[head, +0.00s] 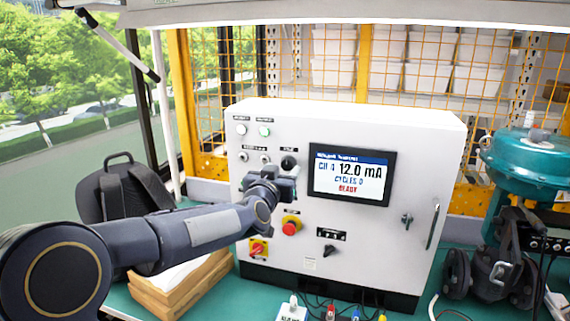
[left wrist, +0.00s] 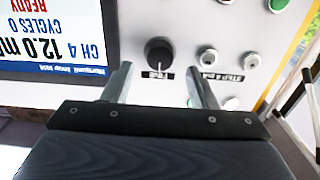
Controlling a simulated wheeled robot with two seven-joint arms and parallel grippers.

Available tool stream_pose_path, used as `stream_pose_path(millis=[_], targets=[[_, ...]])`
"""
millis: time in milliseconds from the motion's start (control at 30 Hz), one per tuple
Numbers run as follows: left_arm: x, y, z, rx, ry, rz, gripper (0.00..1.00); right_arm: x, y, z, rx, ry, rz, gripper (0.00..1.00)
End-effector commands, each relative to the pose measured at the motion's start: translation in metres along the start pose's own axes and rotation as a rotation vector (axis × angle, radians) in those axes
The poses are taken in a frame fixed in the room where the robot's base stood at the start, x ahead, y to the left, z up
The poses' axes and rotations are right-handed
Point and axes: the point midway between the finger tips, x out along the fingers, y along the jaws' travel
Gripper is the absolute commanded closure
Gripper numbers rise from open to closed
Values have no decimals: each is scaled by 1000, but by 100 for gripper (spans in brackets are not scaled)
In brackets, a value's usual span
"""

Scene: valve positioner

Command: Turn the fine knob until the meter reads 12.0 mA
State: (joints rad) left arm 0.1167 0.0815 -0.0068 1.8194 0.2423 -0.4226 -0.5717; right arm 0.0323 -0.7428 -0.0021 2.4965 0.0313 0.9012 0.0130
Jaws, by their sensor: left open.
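The fine knob (head: 289,163) is a round black knob on the front of a white control box. It also shows in the left wrist view (left wrist: 158,52), upside down, with its label beside it. The meter screen (head: 350,175) reads 12.0 mA, with CYCLES 0 and READY in red. My left gripper (head: 287,178) is just below the knob in the head view. In the left wrist view its two fingers (left wrist: 161,70) are apart, with nothing between the tips; the knob lies just beyond them, not gripped. My right gripper is not in view.
The white box (head: 390,240) also carries a red stop button (head: 291,226), a red-yellow switch (head: 258,248), a black selector (head: 329,251) and small buttons.

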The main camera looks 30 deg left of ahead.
Motion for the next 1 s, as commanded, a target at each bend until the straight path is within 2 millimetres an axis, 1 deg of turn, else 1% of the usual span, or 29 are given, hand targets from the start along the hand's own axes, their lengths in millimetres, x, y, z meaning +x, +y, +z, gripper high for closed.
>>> stream_pose_path(millis=[33, 100, 233, 367, 567, 667, 900, 1000], targets=[[9, 0, 0, 0, -3, 0, 47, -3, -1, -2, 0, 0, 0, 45], [18, 0, -1, 0, -2, 0, 47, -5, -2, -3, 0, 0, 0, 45], [30, 0, -1, -1, -1, 0, 47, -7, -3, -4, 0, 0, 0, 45], [35, 0, 0, -1, -1, 1, 47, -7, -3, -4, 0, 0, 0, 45], [35, 0, 0, -2, -1, 1, 47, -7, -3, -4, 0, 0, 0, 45], [34, 0, 0, -2, -1, 1, 59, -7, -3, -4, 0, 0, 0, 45], [34, 0, 0, -2, -1, 1, 91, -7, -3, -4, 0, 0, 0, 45], [34, 0, 0, -3, -1, 1, 91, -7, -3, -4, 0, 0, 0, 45]])
